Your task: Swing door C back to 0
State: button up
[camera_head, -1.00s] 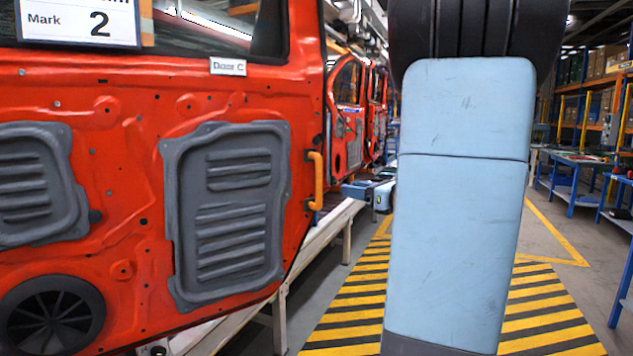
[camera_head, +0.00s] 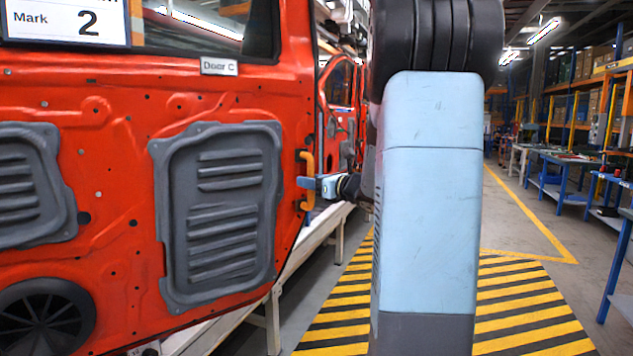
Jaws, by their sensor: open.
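Door C (camera_head: 120,100) is a red door panel filling the left of the head view, with a "Door C" label (camera_head: 219,66) and grey panels. A sign above its left part (camera_head: 66,20) reads "Mark 2". An orange handle (camera_head: 307,180) stands upright at the door's right edge. My gripper (camera_head: 306,184) is at the handle, reaching in from the right with light blue fingers. The jaws are open. I cannot tell whether the fingers touch the handle or are around it. My light blue arm hides part of the view right of the handle.
A pale rail or bench (camera_head: 310,235) runs behind and below the door. More red car bodies (camera_head: 337,105) stand beyond. Yellow-black striped floor (camera_head: 525,300) lies around my arm. Blue workbenches (camera_head: 565,180) and shelves line the right, with a clear aisle between.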

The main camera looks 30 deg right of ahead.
jog(key=shift+w+a, duration=0.1)
jog(key=shift+w, duration=0.2)
jog(key=shift+c, duration=0.3)
grip_shut()
